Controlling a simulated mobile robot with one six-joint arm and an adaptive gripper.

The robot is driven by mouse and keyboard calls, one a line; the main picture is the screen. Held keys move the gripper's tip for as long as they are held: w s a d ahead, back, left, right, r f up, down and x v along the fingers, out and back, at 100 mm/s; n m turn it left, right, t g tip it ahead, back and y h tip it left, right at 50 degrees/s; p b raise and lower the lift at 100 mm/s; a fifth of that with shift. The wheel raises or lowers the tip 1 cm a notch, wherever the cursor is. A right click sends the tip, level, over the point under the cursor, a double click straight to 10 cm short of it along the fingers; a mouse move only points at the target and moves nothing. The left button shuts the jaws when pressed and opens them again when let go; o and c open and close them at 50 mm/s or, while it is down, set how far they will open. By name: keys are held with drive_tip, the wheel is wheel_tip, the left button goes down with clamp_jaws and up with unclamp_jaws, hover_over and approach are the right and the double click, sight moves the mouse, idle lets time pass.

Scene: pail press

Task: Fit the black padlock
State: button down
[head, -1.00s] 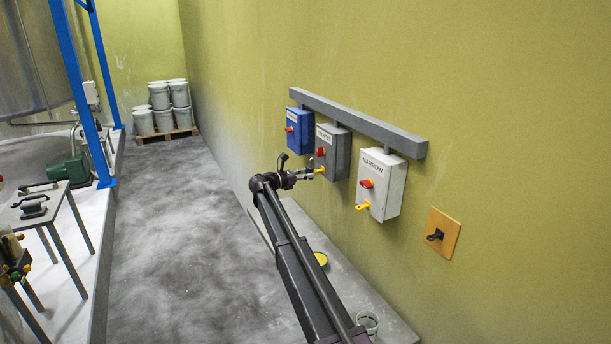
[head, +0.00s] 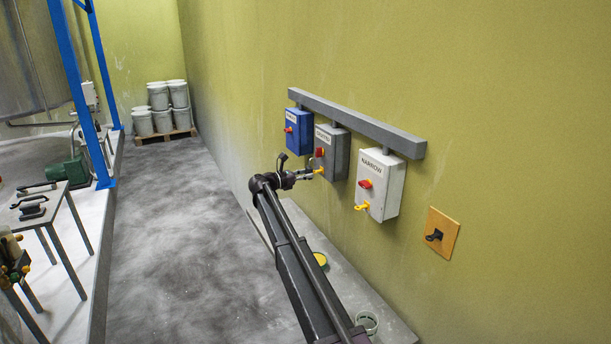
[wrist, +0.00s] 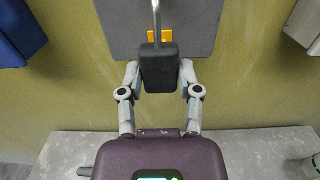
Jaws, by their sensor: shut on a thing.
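The black padlock (wrist: 159,72) is upright between the fingers of my gripper (wrist: 160,80) in the wrist view, its metal shackle (wrist: 157,18) pointing up. My gripper is shut on the padlock's body. A yellow hasp (wrist: 166,37) shows behind the shackle, on the grey box (wrist: 195,25); I cannot tell whether the shackle passes through it. In the head view, my gripper (head: 305,175) is at the lower front of the grey middle box (head: 333,148), beside its yellow hasp (head: 319,171). The padlock is too small to make out there.
A blue box (head: 298,130) hangs left of the grey one and a white box (head: 379,180) labelled NARROW hangs right, under a grey rail (head: 355,122). An orange board (head: 447,246) with a black item is further right. A grey ledge (head: 345,280) runs below, holding containers.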

drive_tip(key=shift+f+b, duration=2.55)
drive_tip(key=shift+f, duration=0.05)
drive_tip(key=shift+r, duration=0.1)
drive_tip(key=shift+c, duration=1)
unclamp_jaws()
drive_tip(key=shift+c, duration=0.5)
drive_tip(key=v, duration=0.9)
drive_tip(key=shift+w, duration=0.15)
